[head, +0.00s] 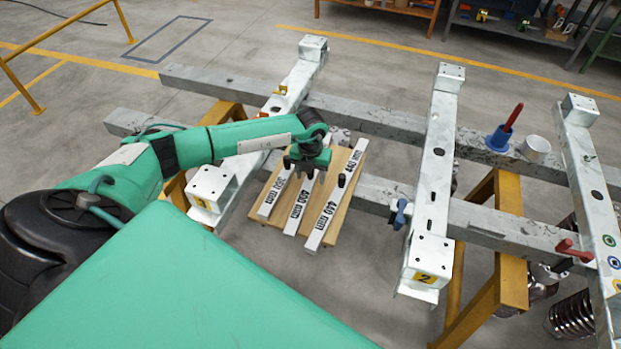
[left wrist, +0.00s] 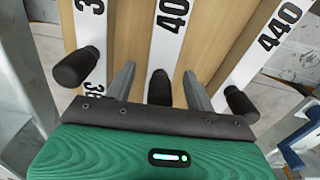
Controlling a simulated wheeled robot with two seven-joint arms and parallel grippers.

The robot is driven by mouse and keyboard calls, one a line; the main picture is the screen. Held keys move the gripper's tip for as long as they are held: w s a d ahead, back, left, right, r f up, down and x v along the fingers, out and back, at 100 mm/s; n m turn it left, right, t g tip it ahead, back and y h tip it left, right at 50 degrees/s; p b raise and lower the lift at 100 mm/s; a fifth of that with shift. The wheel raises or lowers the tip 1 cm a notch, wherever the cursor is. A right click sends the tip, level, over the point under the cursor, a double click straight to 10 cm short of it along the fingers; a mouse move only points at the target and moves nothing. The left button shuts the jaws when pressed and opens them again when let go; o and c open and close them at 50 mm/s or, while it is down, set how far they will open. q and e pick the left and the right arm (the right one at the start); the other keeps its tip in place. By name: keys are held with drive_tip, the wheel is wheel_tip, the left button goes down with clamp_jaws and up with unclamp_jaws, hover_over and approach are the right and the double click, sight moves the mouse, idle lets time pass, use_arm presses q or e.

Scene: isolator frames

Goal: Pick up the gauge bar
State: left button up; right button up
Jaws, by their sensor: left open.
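Three white gauge bars lie side by side on a wooden board (head: 318,196). The left bar (head: 271,198) has a label starting with 3, the middle bar (head: 297,213) reads 400 mm and the right bar (head: 328,214) reads 440 mm. Each carries a dark knob. My left gripper (head: 308,166) hangs over the middle bar and hides part of it in the head view. In the left wrist view its fingers (left wrist: 159,90) are open, one on each side of the middle knob (left wrist: 160,87), with gaps visible. My right gripper is not in view.
White frame beams cross grey rails around the board, one on its left (head: 287,95) and one on its right (head: 434,170). A blue holder with a red-handled tool (head: 499,138) and a white cup (head: 536,148) stand on the rear rail. Yellow trestles (head: 490,250) support the rails.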

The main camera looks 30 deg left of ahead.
use_arm(q)
clamp_jaws()
drive_tip(key=shift+r, duration=0.1)
